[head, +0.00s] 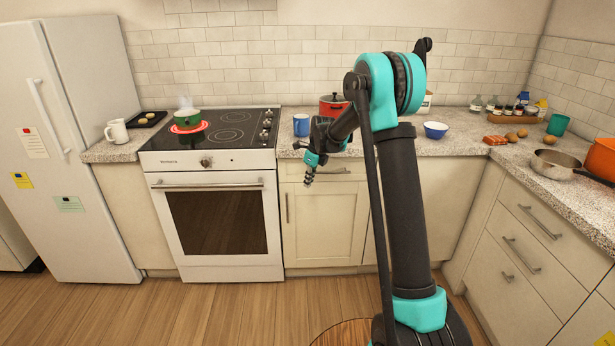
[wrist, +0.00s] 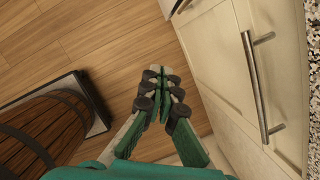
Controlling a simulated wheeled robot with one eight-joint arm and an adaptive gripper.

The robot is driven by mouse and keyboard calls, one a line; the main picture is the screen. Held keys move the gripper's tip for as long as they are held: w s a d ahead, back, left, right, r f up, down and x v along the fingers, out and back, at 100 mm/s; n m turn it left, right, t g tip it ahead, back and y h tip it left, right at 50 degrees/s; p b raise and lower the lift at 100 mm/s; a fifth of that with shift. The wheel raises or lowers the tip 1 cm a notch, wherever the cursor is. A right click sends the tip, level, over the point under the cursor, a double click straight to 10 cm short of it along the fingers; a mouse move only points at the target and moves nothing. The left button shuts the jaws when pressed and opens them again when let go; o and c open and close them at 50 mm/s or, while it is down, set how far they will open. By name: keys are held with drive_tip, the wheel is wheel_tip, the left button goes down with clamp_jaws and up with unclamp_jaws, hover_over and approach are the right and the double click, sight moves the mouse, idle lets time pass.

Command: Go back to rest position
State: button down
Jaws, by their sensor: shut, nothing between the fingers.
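My gripper (head: 309,177) hangs down in front of the counter and the lower cabinet, to the right of the stove. In the wrist view my gripper (wrist: 161,72) points toward the wooden floor, with its fingers together and nothing between them. It is apart from the cabinet front, which lies to its right in the wrist view. My teal and black arm stands upright in the middle of the head view and bends over to the left.
A stove (head: 216,210) holds a steaming green pot (head: 187,116). On the counter are a blue mug (head: 301,125), a red pot (head: 333,105), a bowl (head: 436,130) and a pan (head: 553,164). A wooden barrel (wrist: 42,135) stands on the floor. Floor before the stove is clear.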

drive_tip(key=s+d+r+n, duration=0.2)
drive_tip(key=s+d+n, duration=0.2)
drive_tip(key=s, duration=0.3)
drive_tip(key=s+d+r+n+t+h, duration=0.1)
drive_tip(key=s+d+n, duration=0.3)
drive_tip(key=s, duration=0.3)
drive_tip(key=s+d+r+n, duration=0.2)
drive_tip(key=s+d+n, duration=0.15)
drive_tip(key=s, duration=0.25)
drive_tip(key=s+d+f+n, duration=0.1)
drive_tip(key=s+d+n, duration=0.1)
drive_tip(key=s+n, duration=0.2)
drive_tip(key=s+d+f+n+t, duration=0.1)
drive_tip(key=s+n, duration=0.4)
drive_tip(key=s, duration=0.5)
drive_tip(key=s+d+f+n+h, duration=0.1)
drive_tip(key=s+d+f+n, duration=0.2)
drive_tip(key=s, duration=0.4)
drive_tip(key=shift+s+d+f+n+t, duration=0.25)
drive_tip(key=shift+s+n+t, duration=0.1)
drive_tip(key=shift+n, duration=0.3)
